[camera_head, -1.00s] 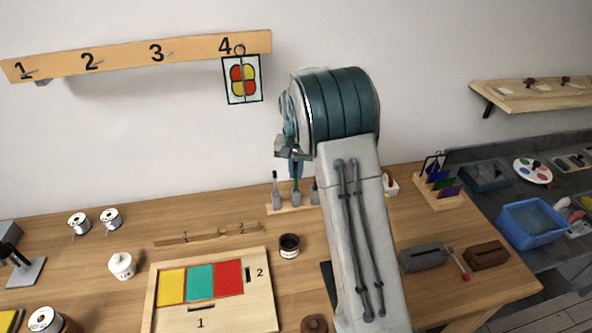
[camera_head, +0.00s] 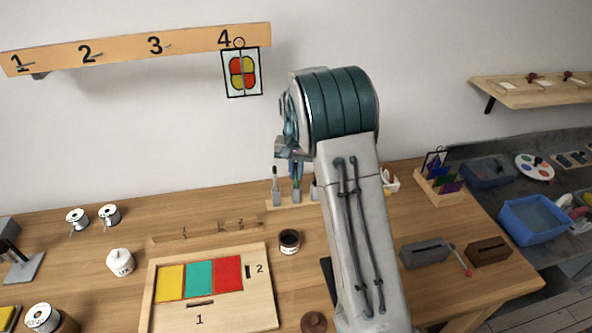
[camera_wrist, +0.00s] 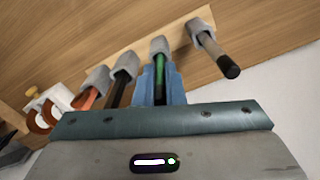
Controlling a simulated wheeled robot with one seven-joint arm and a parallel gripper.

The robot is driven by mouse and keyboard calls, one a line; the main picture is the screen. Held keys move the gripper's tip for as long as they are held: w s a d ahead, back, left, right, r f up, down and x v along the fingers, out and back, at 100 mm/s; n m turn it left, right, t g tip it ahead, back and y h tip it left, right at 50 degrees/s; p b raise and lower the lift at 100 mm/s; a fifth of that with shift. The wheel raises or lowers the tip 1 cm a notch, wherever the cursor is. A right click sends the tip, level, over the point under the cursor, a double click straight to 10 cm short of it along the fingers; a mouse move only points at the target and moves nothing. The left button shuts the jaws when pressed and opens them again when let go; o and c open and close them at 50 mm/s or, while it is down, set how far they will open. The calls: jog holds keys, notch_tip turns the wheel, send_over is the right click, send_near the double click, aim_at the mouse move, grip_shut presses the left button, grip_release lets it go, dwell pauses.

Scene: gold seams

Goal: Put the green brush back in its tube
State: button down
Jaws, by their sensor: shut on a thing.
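The green brush (camera_wrist: 159,73) is between the two blue fingers of my gripper (camera_wrist: 160,84), which is shut on it. Its far end is at the mouth of a grey tube (camera_wrist: 158,46) and appears to be inside it; how deep I cannot tell. In the head view, my gripper (camera_head: 295,170) is just above the same tube (camera_head: 296,195), with a bit of the green brush (camera_head: 296,182) showing between them. The tube stands on a wooden rack (camera_head: 275,204) near the wall. My arm hides the rack's right part.
A neighbouring tube holds a dark-handled brush (camera_wrist: 223,62) close to my fingers. On the other side are a black brush (camera_wrist: 118,90) and an orange one (camera_wrist: 87,98). A dark jar (camera_head: 289,242) and a coloured panel board (camera_head: 208,312) lie nearer on the table.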

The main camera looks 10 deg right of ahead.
jog(key=shift+f, duration=0.2)
jog(key=c, duration=0.9)
grip_release()
jog(key=shift+c, duration=0.2)
jog(key=shift+r, duration=0.1)
jog(key=shift+r+p, duration=2.4)
jog(key=shift+r, duration=1.1)
